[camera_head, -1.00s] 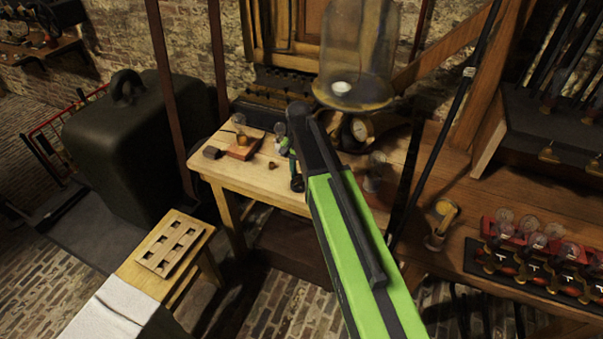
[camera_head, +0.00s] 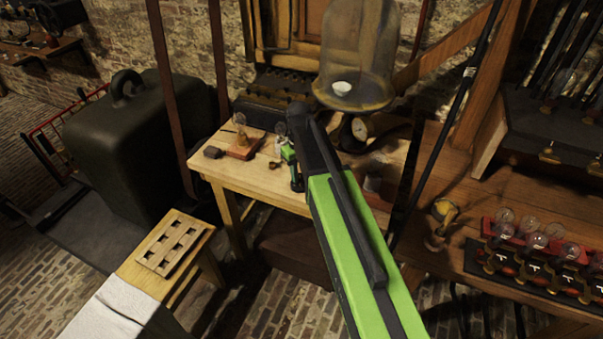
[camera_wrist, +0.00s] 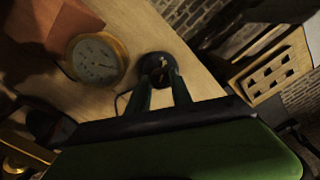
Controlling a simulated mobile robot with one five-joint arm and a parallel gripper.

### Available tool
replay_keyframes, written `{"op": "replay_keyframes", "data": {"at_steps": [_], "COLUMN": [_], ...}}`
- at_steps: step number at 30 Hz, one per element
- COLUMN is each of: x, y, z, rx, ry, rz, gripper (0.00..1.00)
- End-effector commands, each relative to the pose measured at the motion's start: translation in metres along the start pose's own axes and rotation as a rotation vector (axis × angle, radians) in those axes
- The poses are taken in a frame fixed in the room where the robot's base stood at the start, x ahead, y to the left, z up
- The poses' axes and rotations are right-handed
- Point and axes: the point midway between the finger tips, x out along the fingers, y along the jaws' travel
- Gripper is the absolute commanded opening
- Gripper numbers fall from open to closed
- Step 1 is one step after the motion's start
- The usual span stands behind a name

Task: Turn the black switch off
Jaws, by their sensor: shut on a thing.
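The black switch (camera_wrist: 158,66) is a round dark base with a small brass part at its middle, standing on the wooden table in the wrist view. My gripper (camera_wrist: 162,80) has its two dark fingers at the switch's near side, one left and one right. They are shut on its middle part, though the exact contact is too dark to make out. In the head view my gripper (camera_head: 292,170) is over the small table, partly behind my arm. I cannot pick out the switch there. The lever's position is unclear.
A brass-rimmed dial (camera_wrist: 97,60) stands left of the switch in the wrist view. On the table (camera_head: 262,190) are a bulb on a reddish base (camera_head: 242,152) and a dark block (camera_head: 213,152). A glass bell jar (camera_head: 357,50) rises behind. Several bulbs stand right.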

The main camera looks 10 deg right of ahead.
Motion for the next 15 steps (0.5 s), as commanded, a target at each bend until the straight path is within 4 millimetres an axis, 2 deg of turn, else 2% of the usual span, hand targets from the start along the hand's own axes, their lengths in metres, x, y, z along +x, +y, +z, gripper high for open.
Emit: {"op": "replay_keyframes", "data": {"at_steps": [6,15], "x": [0.0005,0.0004], "y": [-0.0012,-0.0013], "z": [0.0030,0.0030], "rx": [-0.161,-0.304], "ry": [-0.008,-0.008], "rz": [-0.003,-0.004], "gripper": [0.00,0.00]}}
